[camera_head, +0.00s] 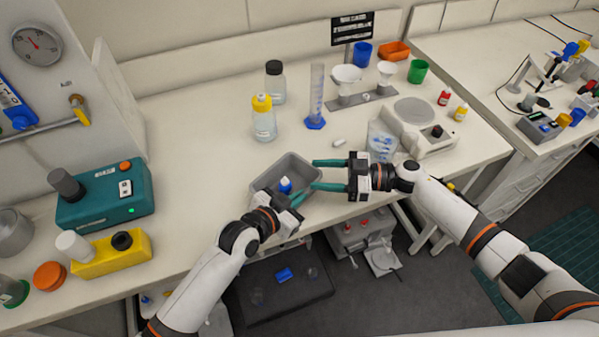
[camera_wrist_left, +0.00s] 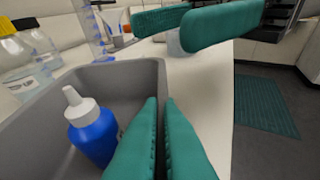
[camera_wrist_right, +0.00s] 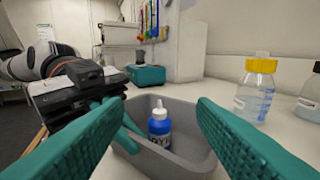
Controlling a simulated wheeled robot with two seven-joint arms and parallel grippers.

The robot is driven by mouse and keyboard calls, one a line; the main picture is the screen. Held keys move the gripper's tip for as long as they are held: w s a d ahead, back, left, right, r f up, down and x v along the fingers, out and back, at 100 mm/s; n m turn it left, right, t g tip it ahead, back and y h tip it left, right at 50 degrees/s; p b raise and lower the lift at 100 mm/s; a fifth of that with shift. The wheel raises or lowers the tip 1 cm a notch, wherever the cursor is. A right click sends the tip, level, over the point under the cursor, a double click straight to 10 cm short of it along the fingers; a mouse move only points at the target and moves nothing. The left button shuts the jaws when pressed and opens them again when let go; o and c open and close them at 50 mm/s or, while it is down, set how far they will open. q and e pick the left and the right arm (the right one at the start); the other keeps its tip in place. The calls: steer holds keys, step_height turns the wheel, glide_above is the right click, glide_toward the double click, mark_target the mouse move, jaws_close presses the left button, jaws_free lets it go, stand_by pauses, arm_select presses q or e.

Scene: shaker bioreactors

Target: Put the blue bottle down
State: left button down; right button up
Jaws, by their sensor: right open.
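The blue bottle (camera_head: 285,185) with a white nozzle cap stands upright inside the grey bin (camera_head: 262,182) near the front edge of the bench. It shows in the left wrist view (camera_wrist_left: 92,130) just left of my left fingers, and in the right wrist view (camera_wrist_right: 159,125) between my spread fingers but beyond them. My left gripper (camera_head: 297,198) is at the bin's front right side, its fingers together with only a thin gap and nothing between them. My right gripper (camera_head: 314,175) is open and empty, pointing left over the bin's right side.
A yellow-capped bottle (camera_head: 264,120), a dark-capped bottle (camera_head: 275,83) and a measuring cylinder (camera_head: 317,92) stand behind the bin. A beaker (camera_head: 382,140) is near my right gripper. A teal device (camera_head: 105,195) is at left. The bench between it and the bin is clear.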

steer(key=shift+s+d+r, duration=0.1)
steer(key=shift+s+d, duration=0.05)
steer(key=shift+d, duration=0.65)
steer(key=shift+s+d, duration=0.1)
steer(key=shift+d, duration=0.65)
arm_select(q)
steer(key=c, duration=1.6)
jaws_free()
steer(key=shift+o, duration=0.2)
steer(key=shift+a, duration=0.1)
steer(key=v, duration=1.2)
arm_select(e)
steer(key=shift+a, duration=0.15)
